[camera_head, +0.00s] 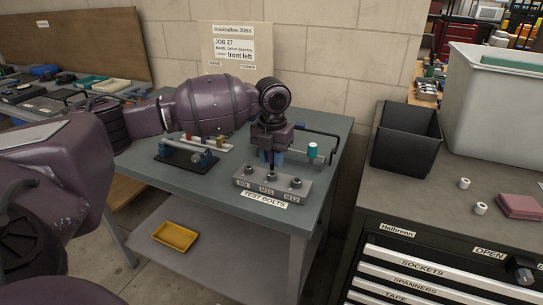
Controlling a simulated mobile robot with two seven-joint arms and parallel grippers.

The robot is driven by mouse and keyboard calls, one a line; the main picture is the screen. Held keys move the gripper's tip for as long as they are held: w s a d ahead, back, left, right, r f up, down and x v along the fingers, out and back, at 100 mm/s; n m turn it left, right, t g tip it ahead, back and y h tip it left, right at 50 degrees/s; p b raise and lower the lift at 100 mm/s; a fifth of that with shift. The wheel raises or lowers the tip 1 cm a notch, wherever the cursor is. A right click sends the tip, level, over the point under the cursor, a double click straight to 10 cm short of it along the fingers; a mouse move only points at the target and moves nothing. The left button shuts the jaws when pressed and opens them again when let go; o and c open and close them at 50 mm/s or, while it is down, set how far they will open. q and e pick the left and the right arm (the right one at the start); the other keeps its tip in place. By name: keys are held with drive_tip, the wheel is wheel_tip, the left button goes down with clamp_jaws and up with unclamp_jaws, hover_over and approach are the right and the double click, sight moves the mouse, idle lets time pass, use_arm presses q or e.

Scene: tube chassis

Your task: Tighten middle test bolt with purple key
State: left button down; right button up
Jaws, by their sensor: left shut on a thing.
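The test bolts block (244,182) is a grey bar on the blue-grey table, with three dark bolts over labels that seem to read M8, M10 and M12. The middle bolt (271,176) is at its centre. My right gripper is out of view.
A black bent rod (320,133) and a teal cylinder (312,150) are just right of the gripper. A black stand (187,160) is to the left. A yellow tray (175,236) lies on the lower shelf. A black bin (405,140) stands on the right cabinet.

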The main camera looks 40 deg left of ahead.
use_arm(q)
drive_tip(key=shift+f, duration=1.05)
idle(0.4)
